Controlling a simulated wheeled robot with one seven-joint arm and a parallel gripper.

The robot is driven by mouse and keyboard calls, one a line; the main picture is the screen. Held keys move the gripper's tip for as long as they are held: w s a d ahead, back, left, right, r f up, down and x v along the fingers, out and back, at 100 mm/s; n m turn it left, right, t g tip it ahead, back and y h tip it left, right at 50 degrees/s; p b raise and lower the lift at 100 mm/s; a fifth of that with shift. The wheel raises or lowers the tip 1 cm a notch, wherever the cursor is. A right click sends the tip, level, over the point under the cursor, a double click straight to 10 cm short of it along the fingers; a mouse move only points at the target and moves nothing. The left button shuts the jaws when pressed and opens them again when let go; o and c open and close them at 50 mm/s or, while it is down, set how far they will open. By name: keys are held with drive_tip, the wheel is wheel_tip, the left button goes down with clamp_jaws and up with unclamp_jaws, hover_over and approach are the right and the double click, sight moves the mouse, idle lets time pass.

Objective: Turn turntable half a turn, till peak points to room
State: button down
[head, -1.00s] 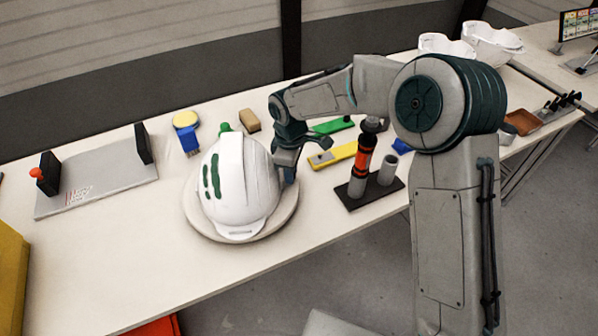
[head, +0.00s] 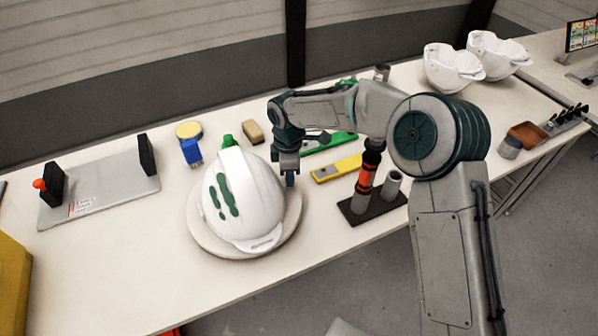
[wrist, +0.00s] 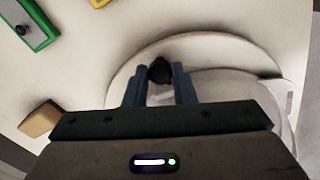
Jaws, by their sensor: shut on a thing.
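The white helmet shell (head: 245,190) with green stripes sits on the round pale turntable (head: 205,238). Its peak (head: 262,243) points to the near table edge, slightly right. My gripper (head: 290,180) is down at the turntable's right rim, beside the shell. In the wrist view, my gripper (wrist: 160,82) is shut on a dark knob (wrist: 160,70) at the turntable's edge (wrist: 120,85). The shell (wrist: 235,88) lies just right of the fingers there. The knob is hidden by my gripper in the head view.
A green object (head: 228,140) stands behind the shell. A tan block (head: 253,132), yellow bar (head: 337,168) and dark stand (head: 375,205) with an orange-banded tool lie near my arm. A grey plate (head: 100,195) lies left.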

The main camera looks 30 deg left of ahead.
drive_tip(key=shift+a+r, duration=0.25)
drive_tip(key=shift+a, duration=0.05)
drive_tip(key=c, duration=1.6)
unclamp_jaws()
drive_tip(key=o, duration=0.4)
drive_tip(key=shift+a+f, duration=0.15)
drive_tip(key=shift+w+d, duration=0.15)
drive_tip(key=shift+d, duration=0.1)
wheel_tip(320, 180, up, 14)
drive_tip(key=shift+b, duration=0.4)
